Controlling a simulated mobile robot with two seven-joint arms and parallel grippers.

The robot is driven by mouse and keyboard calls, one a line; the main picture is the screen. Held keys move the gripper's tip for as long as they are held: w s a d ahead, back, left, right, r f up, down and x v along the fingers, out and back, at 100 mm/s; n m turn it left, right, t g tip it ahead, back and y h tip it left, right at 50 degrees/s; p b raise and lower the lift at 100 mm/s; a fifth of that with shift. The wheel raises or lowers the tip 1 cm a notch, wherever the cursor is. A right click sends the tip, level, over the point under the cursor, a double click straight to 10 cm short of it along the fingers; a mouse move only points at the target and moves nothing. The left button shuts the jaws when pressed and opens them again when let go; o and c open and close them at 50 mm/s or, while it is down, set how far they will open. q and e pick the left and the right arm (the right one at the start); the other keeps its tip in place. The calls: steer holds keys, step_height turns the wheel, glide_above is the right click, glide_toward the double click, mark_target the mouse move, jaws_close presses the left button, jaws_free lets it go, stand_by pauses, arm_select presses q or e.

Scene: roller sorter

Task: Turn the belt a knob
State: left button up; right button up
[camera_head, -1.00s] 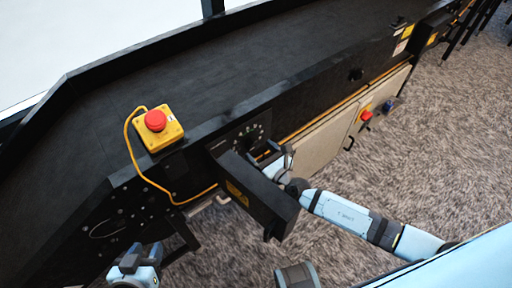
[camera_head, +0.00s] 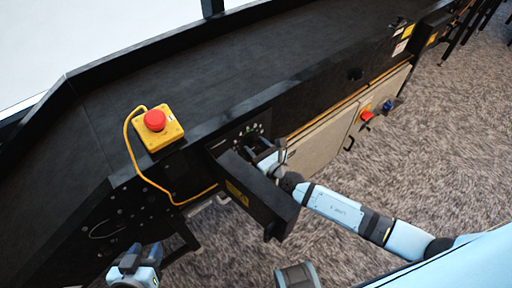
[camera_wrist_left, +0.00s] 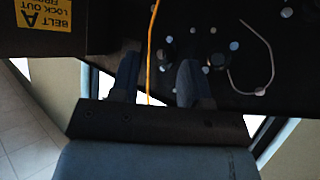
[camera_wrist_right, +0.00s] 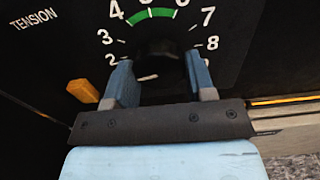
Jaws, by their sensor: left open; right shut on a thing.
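The black round knob (camera_wrist_right: 160,62) sits on a dial with white numbers and a green arc in the right wrist view. "TENSION" is printed to the left of the dial. My right gripper (camera_wrist_right: 157,85) has its two fingers on either side of the knob, shut on it. In the head view my right gripper (camera_head: 262,150) is at the dial panel (camera_head: 244,134), behind the black box that juts out, and hides the knob there. My left gripper (camera_wrist_left: 160,75) is open and empty, below the belt's end. It also shows in the head view (camera_head: 130,260) at lower left.
A black box with a yellow label (camera_head: 268,205) juts out beside my right gripper. A red emergency button on a yellow box (camera_head: 158,128) stands on the frame edge, with a yellow cable (camera_head: 140,168). An orange pointer (camera_wrist_right: 83,91) is left of the dial. Carpet (camera_head: 440,150) is clear at right.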

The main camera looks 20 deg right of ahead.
arm_select(q)
steer(key=shift+f, duration=0.15)
arm_select(e)
steer(key=shift+f, duration=0.1)
steer(key=shift+f+m+b, duration=0.1)
steer(key=shift+m+b, duration=0.8)
steer(key=shift+b, duration=0.1)
steer(key=m+b, duration=0.2)
steer(key=shift+m, duration=0.3)
steer(key=m+b, duration=0.2)
steer(key=m, duration=0.2)
steer(key=shift+s+a+m, duration=0.1)
steer(key=shift+m, duration=0.2)
steer(key=shift+r+m+b, duration=0.2)
steer(key=shift+m+b, duration=0.15)
steer(key=shift+m, duration=0.75)
arm_select(q)
steer(key=w+d+r+t+h, duration=0.2)
steer(key=d+r+t, duration=0.1)
steer(key=r, duration=0.2)
steer(key=shift+w+d+r, duration=0.2)
steer(key=shift+d+r, duration=0.05)
steer(key=shift+r, duration=0.05)
arm_select(e)
steer(key=shift+m, duration=1)
arm_select(q)
steer(key=shift+r+t+h, duration=0.2)
steer(key=shift+t+h, duration=0.1)
steer(key=shift+h, duration=0.1)
